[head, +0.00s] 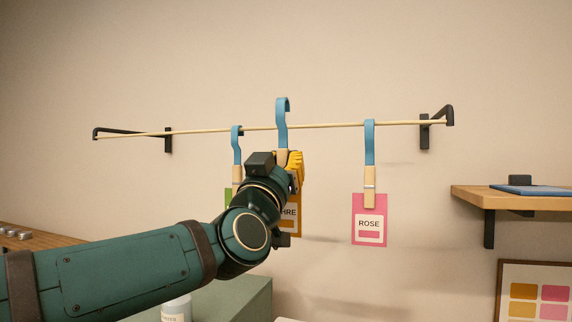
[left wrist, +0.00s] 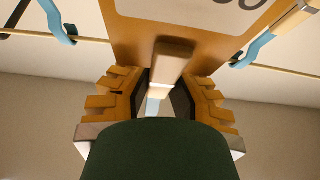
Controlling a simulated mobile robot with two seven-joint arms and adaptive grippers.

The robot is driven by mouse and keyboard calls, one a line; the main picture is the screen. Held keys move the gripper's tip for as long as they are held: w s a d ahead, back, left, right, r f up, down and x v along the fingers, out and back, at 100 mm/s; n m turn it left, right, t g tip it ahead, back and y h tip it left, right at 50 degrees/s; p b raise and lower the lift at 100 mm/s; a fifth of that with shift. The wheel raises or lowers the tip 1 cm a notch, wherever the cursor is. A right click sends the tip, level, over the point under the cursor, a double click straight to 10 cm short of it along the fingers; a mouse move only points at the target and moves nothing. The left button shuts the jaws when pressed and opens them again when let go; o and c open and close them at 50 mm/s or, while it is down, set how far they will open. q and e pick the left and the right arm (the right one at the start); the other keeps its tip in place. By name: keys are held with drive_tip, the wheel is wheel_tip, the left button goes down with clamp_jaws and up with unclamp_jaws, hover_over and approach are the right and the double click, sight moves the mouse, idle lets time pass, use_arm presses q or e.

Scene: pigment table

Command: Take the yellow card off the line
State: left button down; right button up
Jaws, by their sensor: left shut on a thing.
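The yellow card (head: 298,230) is an ochre one, its label partly hidden behind my left arm and reading "HRE". It hangs from a wooden peg (head: 282,157) with a blue hook (head: 282,122). My left gripper (head: 294,167) is shut on this peg. The hook's curved top stands well above the thin line (head: 325,125) and above the other hooks, so it looks lifted off the line. In the left wrist view the peg (left wrist: 174,62) sits between the yellow fingers, with the card (left wrist: 190,38) beyond it. My right gripper is not in view.
A pink "ROSE" card (head: 369,201) hangs from the line on the right. A green card (head: 228,198), mostly hidden by my arm, hangs close on the left. Black brackets (head: 424,132) hold the line. A wooden shelf (head: 510,200) juts out at the right.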

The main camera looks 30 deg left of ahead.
use_arm(q)
drive_tip(key=shift+s+d, duration=0.2)
drive_tip(key=shift+s, duration=0.6)
drive_tip(key=shift+s+d, duration=0.2)
drive_tip(key=shift+s, duration=0.6)
drive_tip(key=shift+s+d, duration=0.2)
drive_tip(key=shift+s, duration=0.7)
